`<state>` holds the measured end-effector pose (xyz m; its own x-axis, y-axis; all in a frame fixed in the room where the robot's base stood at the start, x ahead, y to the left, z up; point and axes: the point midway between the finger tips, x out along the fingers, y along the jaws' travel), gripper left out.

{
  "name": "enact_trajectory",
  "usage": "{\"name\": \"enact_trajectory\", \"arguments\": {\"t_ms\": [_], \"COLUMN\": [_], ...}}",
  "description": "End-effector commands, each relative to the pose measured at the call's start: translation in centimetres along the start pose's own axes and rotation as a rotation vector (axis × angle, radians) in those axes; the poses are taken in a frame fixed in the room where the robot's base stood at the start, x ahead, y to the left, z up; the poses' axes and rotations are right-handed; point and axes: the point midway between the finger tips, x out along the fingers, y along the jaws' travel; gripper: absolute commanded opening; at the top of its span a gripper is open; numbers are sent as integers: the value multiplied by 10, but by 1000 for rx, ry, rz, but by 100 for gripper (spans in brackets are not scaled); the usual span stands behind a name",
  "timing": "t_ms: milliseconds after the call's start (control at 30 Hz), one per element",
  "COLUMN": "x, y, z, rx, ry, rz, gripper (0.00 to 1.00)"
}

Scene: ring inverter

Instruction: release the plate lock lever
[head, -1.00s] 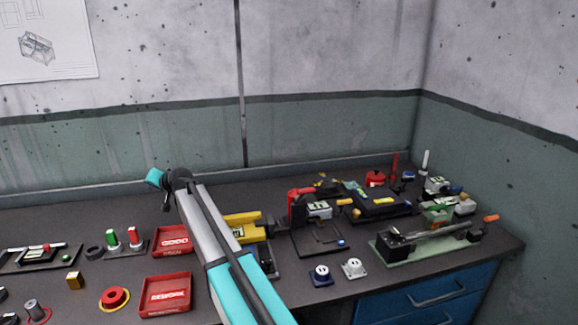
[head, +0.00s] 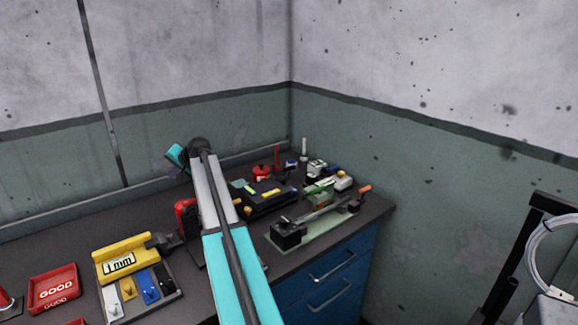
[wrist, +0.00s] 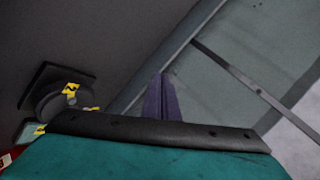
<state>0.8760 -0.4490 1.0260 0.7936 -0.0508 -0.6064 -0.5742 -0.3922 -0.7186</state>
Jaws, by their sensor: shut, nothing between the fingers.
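I cannot tell for certain which part is the plate lock lever. A long dark lever with an orange tip (head: 364,188) lies over a fixture on a pale green base plate (head: 318,232) near the bench's right end. The orange-tipped lever does not show in the wrist view.
A black device with a yellow label (head: 268,192) and a red canister (head: 262,171) stand behind the fixture. A yellow 1 mm block (head: 128,258) and a red GOOD tray (head: 53,287) lie left. A round black part (wrist: 58,98) shows in the wrist view. A cable rack (head: 540,225) stands right.

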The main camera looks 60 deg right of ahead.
Motion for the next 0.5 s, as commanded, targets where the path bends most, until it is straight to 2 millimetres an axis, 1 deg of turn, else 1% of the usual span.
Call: {"name": "enact_trajectory", "arguments": {"t_ms": [33, 200, 367, 500], "x": [-14, -56, -100, -142], "y": [16, 68, 117, 160], "z": [-21, -74, -118, -152], "rx": [29, 122, 212, 291], "ry": [11, 35, 57, 78], "rz": [14, 53, 87, 114], "gripper": [0, 0, 0, 0]}}
